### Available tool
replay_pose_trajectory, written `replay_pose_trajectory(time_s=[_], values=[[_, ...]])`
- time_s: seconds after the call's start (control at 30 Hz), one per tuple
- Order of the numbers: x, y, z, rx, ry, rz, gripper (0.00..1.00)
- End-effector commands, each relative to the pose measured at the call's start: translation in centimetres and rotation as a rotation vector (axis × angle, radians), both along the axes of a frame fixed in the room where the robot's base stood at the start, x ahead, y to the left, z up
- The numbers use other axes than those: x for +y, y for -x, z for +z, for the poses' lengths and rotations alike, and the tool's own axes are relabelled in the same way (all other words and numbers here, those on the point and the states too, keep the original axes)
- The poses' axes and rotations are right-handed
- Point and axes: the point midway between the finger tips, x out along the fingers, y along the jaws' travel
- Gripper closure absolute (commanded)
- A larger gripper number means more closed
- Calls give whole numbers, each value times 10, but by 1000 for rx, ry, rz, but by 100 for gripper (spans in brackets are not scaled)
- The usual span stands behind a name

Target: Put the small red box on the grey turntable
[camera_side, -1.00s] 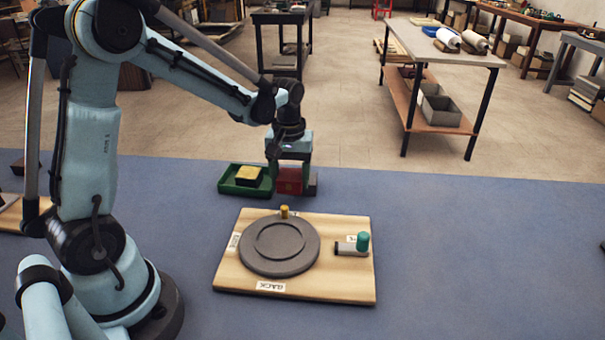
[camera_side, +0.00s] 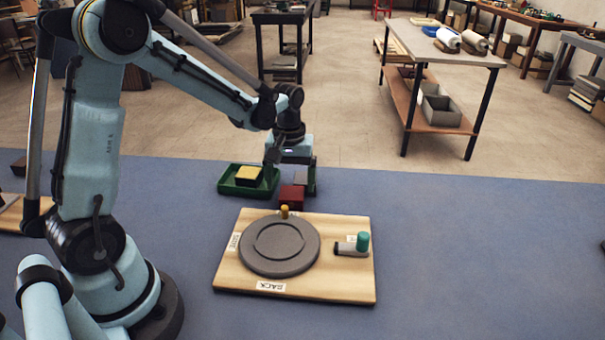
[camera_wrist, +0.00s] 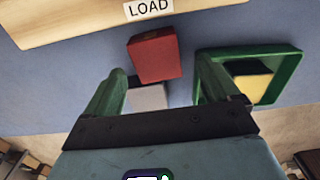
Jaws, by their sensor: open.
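The small red box (camera_side: 291,196) lies on the blue table by the far edge of the wooden board, near the yellow peg; I cannot tell if it touches the board. The grey turntable (camera_side: 279,262) lies on the board with nothing on it. My gripper (camera_side: 291,178) is open, low behind the red box. In the wrist view the red box (camera_wrist: 153,56) is just beyond my green fingertips (camera_wrist: 158,78), not gripped. A grey block (camera_wrist: 148,97) shows between the fingers, partly hidden by my gripper. The turntable is outside the wrist view.
A green tray (camera_side: 228,190) holding a yellow-topped black block (camera_side: 249,174) stands beside my gripper, close to one finger. The board (camera_side: 340,285) carries a teal-knobbed handle (camera_side: 362,242), a yellow peg (camera_side: 284,211) and labels. The table at the right is clear.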

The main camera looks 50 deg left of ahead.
Motion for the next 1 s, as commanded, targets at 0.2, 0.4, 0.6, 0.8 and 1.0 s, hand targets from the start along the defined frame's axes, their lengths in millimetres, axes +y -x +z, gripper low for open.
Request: replay_pose_trajectory(time_s=[0.2,0.4,0.6,0.8,1.0], values=[[0,0,18,0,0,0,11],[0,0,52,0,0,0,11],[0,0,86,0,0,0,11],[0,0,112,0,0,0,11],[-1,1,123,-4,-1,-5,11]])
